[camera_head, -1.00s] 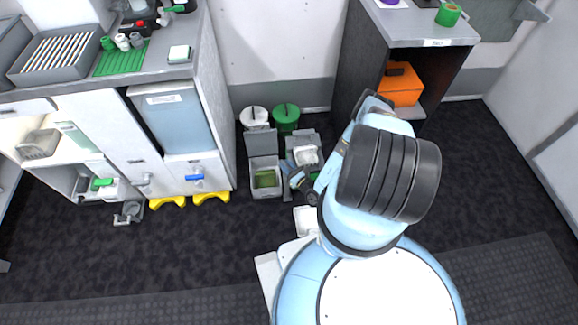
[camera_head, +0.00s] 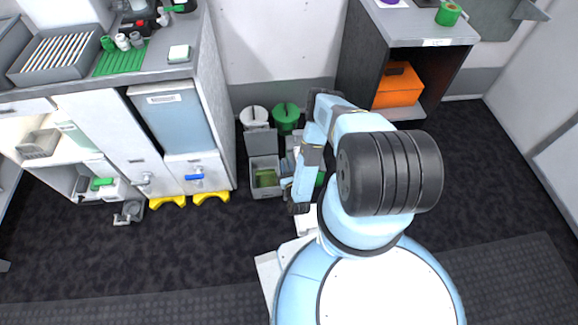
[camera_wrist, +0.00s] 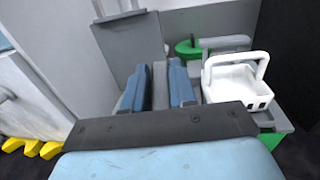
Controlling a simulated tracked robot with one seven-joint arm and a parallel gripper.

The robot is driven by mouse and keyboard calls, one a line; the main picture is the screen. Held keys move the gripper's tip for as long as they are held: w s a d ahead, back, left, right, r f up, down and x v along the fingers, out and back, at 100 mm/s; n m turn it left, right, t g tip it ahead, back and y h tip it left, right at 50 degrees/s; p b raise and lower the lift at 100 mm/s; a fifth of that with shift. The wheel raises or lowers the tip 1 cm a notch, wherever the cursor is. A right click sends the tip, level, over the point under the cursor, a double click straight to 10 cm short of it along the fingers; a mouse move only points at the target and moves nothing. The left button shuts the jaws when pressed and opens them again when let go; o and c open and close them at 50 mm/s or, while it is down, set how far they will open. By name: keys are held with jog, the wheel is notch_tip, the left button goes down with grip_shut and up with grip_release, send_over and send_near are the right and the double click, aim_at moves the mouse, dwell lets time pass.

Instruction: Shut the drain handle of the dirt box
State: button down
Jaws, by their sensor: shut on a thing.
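A blue handle (camera_head: 195,177) lies level on the front of a low white box (camera_head: 194,164) under the grey-blue panel. I cannot tell for sure whether this box is the dirt box. My gripper (camera_wrist: 162,68) is shut on a narrow grey part (camera_wrist: 160,88) between its blue fingers. The fingers and the wrist hide most of that part, so I cannot tell what it belongs to. In the head view my gripper (camera_head: 287,183) is low, beside an open grey bin (camera_head: 266,191), well right of the blue handle and apart from it.
The bin's raised grey lid (camera_wrist: 130,48) stands left of the fingers. A white caddy (camera_wrist: 237,82) sits close on the right. A green bucket (camera_head: 286,115) and a white bucket (camera_head: 254,117) stand by the wall. Yellow feet (camera_head: 210,197) stick out under the cabinet.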

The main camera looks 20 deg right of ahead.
dwell(0.4)
jog(key=c, duration=1)
grip_release()
jog(key=shift+w, duration=0.1)
